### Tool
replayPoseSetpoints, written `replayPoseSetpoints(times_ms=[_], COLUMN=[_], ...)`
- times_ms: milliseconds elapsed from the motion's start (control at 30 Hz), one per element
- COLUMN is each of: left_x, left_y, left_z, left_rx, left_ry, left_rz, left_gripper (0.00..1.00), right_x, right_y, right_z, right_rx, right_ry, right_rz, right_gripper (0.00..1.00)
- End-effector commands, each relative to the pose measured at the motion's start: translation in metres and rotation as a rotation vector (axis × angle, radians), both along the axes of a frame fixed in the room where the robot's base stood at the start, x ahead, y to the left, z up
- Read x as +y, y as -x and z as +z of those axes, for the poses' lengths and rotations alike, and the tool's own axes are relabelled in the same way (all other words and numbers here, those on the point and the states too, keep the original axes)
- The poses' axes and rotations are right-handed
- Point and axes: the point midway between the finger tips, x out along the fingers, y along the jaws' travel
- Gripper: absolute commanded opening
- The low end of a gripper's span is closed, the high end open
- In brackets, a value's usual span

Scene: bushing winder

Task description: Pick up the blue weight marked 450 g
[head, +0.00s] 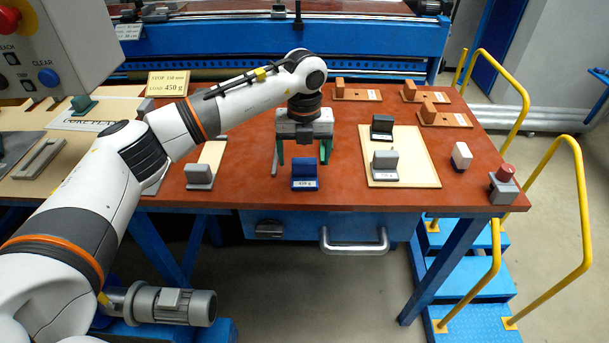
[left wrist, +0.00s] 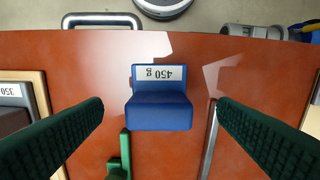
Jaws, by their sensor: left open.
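The blue weight (head: 305,175) stands on the red-brown table near its front edge. In the left wrist view the blue weight (left wrist: 160,112) shows a white label reading 450 g, upside down in the picture. My left gripper (head: 303,152) is open and points down just above and behind the weight in the head view. In the left wrist view its two dark green fingers (left wrist: 161,106) lie on either side of the weight, with a clear gap on each side. The weight is not held. My right gripper is not in view.
A pale board (head: 425,172) to the right carries a grey weight (head: 384,164) and a dark one (head: 382,127). Another grey weight (head: 199,176) stands to the left. Brown wooden pieces (head: 442,116) lie behind. A sign (head: 168,84) reads LOAD 450 g. A red button (head: 506,171) sits at the right corner.

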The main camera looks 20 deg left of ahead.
Motion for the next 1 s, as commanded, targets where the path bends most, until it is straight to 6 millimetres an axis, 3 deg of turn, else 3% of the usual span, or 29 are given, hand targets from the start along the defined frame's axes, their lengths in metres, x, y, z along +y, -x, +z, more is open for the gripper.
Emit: replayPoseSetpoints(times_ms=[200,333,633,1000], left_x=[-0.001,-0.001,-0.001,-0.001], left_y=[0.003,0.002,0.001,0.001], left_z=[-0.028,-0.045,-0.051,-0.050], left_rx=[0.006,0.003,0.001,0.001], left_ry=[0.000,0.001,0.001,0.001], left_rz=[-0.002,-0.001,-0.002,-0.002], left_gripper=[0.82,0.82,0.80,0.20], right_x=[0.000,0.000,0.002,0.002], right_y=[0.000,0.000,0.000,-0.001], right_z=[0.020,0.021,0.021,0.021], right_rx=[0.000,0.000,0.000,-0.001], right_ry=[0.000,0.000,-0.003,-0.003], right_rz=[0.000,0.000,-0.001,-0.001], right_gripper=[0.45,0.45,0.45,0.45])
